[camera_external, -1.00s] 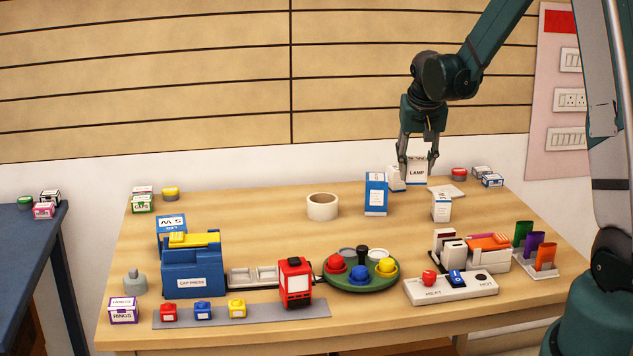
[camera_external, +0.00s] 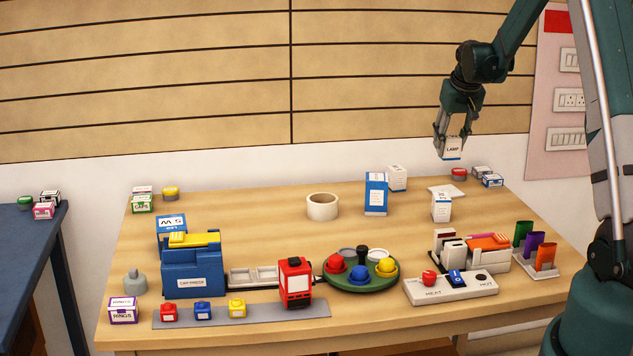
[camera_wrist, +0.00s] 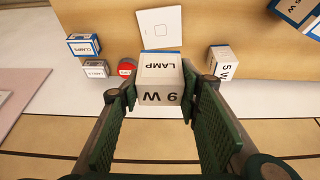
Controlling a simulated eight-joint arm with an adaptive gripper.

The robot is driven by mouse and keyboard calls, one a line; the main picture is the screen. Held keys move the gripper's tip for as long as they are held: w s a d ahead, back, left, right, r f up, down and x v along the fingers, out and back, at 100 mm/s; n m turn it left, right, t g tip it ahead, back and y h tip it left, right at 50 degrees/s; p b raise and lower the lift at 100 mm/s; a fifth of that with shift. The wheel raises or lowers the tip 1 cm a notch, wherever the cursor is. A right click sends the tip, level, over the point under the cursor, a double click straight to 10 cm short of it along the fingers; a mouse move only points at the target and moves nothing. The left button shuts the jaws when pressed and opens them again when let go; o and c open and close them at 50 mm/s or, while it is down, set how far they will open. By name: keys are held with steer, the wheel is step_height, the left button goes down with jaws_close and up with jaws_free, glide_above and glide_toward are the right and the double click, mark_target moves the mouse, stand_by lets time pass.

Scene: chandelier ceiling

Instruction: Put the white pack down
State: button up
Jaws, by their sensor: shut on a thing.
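The white pack (camera_external: 452,148), marked LAMP, is held in the air above the back right of the table. In the wrist view the white pack (camera_wrist: 160,78) reads "LAMP" and "9 W" and sits between the two fingers. My gripper (camera_external: 452,142) is shut on it; my gripper also shows in the wrist view (camera_wrist: 160,92), one finger at each side of the pack.
A red-topped round item (camera_external: 459,174) and small boxes (camera_external: 486,176) stand right of the plate.

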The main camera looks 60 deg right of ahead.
mark_target(456, 143)
stand_by(0.3)
steer(key=shift+f+b, duration=0.4)
steer(key=shift+f, duration=2.7)
steer(key=shift+f, duration=0.15)
steer(key=shift+f, duration=1.75)
steer(key=shift+f+b, duration=0.15)
steer(key=shift+b, duration=0.25)
steer(key=o, duration=0.9)
steer(key=shift+r, duration=0.25)
steer(key=shift+p+v, duration=0.85)
steer(key=shift+v, duration=5.1)
